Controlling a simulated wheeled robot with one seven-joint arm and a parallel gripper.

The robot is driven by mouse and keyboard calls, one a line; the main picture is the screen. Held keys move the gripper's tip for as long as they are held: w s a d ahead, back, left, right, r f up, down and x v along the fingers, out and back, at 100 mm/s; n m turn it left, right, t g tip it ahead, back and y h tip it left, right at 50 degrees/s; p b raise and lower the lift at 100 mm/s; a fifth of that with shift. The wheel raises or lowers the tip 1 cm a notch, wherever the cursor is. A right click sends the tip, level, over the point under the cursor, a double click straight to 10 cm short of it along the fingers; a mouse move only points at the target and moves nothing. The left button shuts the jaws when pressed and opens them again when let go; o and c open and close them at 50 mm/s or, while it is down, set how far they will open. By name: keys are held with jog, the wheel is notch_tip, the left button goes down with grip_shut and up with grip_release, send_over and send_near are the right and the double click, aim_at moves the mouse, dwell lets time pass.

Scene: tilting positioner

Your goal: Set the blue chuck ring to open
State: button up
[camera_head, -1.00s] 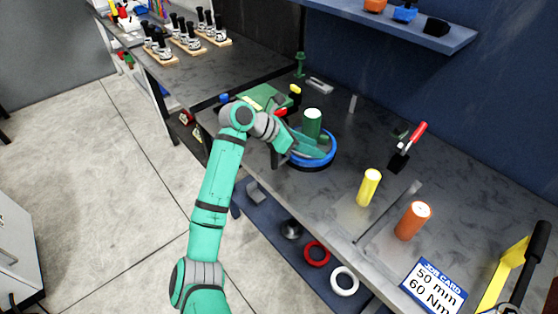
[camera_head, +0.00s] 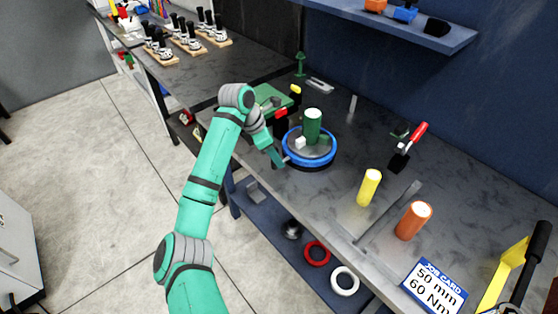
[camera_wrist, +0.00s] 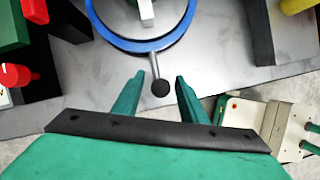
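The blue chuck ring (camera_head: 312,162) lies around a round grey chuck on the bench, and its front part shows in the wrist view (camera_wrist: 110,40). A short metal handle (camera_wrist: 154,67) with a black ball knob (camera_wrist: 160,88) sticks out from the ring toward my gripper. A green cylinder (camera_head: 313,127) stands upright on the chuck, beside a small white block (camera_head: 299,143). My gripper (camera_wrist: 159,80) is open and empty, with its green fingertips apart on either side of the knob. Contact with the knob cannot be told. In the head view my gripper is at the ring's left edge.
A green fixture with a red part (camera_head: 281,113) and a yellow knob (camera_head: 296,89) stands behind left of the ring. A yellow cylinder (camera_head: 369,187) and an orange cylinder (camera_head: 413,222) stand to the right. The bench's front edge is close below my gripper.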

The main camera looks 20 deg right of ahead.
jog(key=shift+x, duration=1.85)
jog(key=shift+c, duration=0.6)
